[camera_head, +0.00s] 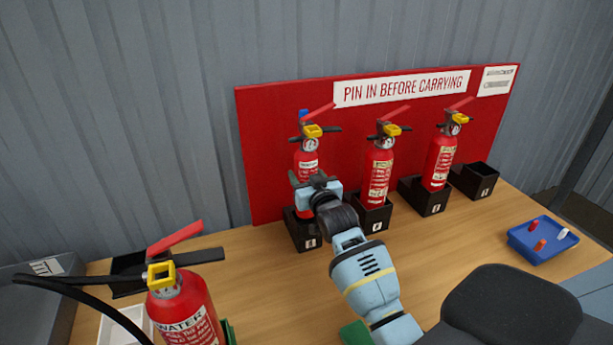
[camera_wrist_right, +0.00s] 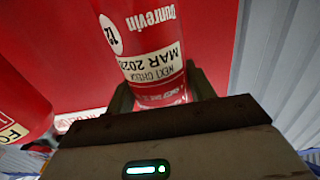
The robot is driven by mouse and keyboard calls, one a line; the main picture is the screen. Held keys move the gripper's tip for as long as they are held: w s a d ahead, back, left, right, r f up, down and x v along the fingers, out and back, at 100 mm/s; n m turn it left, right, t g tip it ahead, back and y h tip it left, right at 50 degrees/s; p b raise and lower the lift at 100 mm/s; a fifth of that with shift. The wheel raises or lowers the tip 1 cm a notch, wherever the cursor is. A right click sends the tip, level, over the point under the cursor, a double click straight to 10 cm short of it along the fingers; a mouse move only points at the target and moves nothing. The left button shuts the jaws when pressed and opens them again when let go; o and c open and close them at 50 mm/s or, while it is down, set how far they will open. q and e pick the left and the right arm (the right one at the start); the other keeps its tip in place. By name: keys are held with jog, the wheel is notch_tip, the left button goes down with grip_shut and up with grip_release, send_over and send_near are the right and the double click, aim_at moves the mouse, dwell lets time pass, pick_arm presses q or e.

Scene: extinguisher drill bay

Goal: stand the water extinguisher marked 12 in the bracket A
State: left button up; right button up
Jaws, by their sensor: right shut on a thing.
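A red extinguisher (camera_head: 306,160) with a red lever and yellow tag is upright at the leftmost black bracket (camera_head: 303,238). My right gripper (camera_head: 316,189) is shut around its body and partly covers its lower part. The right wrist view shows the held extinguisher (camera_wrist_right: 150,45) with a round 12 mark, between the fingers of the right gripper (camera_wrist_right: 162,98). Its base looks to be inside or just over the bracket; I cannot tell how deep. The letters on the brackets are too small to read surely. My left gripper is not in view.
Two more extinguishers (camera_head: 380,172) (camera_head: 441,158) stand in the middle brackets. The rightmost bracket (camera_head: 485,190) is empty. A WATER extinguisher (camera_head: 185,310) stands front left by a white tray (camera_head: 117,320). A blue tray (camera_head: 541,253) holds small pieces at right. A red board (camera_head: 270,110) is behind.

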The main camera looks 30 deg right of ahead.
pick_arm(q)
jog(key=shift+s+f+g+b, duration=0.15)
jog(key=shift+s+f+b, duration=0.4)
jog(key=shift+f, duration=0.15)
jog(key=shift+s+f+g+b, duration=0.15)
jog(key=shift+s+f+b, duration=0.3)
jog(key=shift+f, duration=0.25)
pick_arm(e)
jog(key=shift+f, duration=2.35)
dwell(0.8)
jog(key=o, duration=1.6)
jog(key=shift+c, duration=0.2)
jog(key=shift+f, duration=0.5)
jog(key=shift+s, duration=0.2)
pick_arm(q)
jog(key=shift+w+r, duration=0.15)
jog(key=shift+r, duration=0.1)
pick_arm(e)
jog(key=v, duration=0.7)
jog(key=shift+s+r, duration=0.2)
jog(key=shift+r, duration=0.1)
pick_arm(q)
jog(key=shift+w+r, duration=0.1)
